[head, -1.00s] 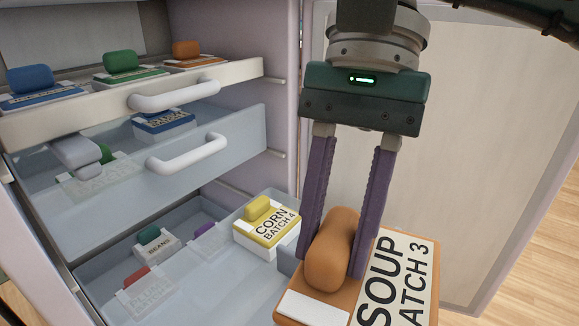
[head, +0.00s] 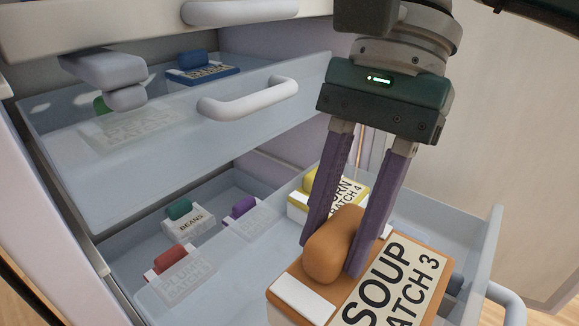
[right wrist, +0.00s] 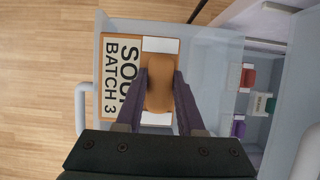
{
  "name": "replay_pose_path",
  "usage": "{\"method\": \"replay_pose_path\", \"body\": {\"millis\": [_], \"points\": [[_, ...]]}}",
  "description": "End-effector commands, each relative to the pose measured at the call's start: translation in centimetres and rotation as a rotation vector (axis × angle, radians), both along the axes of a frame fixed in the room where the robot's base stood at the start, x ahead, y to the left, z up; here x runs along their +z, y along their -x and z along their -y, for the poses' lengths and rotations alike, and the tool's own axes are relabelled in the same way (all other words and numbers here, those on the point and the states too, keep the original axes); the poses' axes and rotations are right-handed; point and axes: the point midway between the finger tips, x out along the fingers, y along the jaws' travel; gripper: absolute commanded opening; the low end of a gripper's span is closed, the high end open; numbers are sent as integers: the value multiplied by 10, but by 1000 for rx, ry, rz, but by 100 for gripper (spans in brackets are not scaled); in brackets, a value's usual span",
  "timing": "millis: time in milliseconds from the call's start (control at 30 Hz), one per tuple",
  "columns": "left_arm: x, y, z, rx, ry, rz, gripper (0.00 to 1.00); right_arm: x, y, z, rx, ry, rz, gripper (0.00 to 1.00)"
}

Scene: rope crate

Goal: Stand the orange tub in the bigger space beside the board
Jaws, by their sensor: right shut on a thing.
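The orange tub (head: 395,285), labelled SOUP BATCH 3, hangs level in front of and above the open lower drawer (head: 492,235) in the head view. My right gripper (head: 332,258) is shut on the tub's rounded orange handle, one finger on each side. In the right wrist view the tub (right wrist: 122,80) overlaps the handle end of the drawer (right wrist: 197,165), and the gripper (right wrist: 160,88) is on its handle. A pale see-through panel (right wrist: 215,75), perhaps the board, shows to its right. The tub hides part of the drawer floor. My left gripper is not in view.
A yellow corn tub (head: 303,205) stands in the lower drawer behind my right fingers. Small beans (head: 187,225), purple (head: 245,212) and red (head: 172,268) tubs stand at the left. A higher open drawer (head: 190,130) overhangs the left side.

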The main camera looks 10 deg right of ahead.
Motion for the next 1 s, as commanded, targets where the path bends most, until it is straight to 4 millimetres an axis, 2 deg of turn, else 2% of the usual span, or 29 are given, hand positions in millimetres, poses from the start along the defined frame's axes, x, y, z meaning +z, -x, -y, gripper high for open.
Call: {"method": "replay_pose_path", "body": {"millis": [267, 1000], "points": [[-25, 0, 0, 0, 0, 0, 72, -23, 0, 0, 0, -1, 1, 0], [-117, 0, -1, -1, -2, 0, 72, -118, 0, 0, 0, 0, 1, 0]]}}
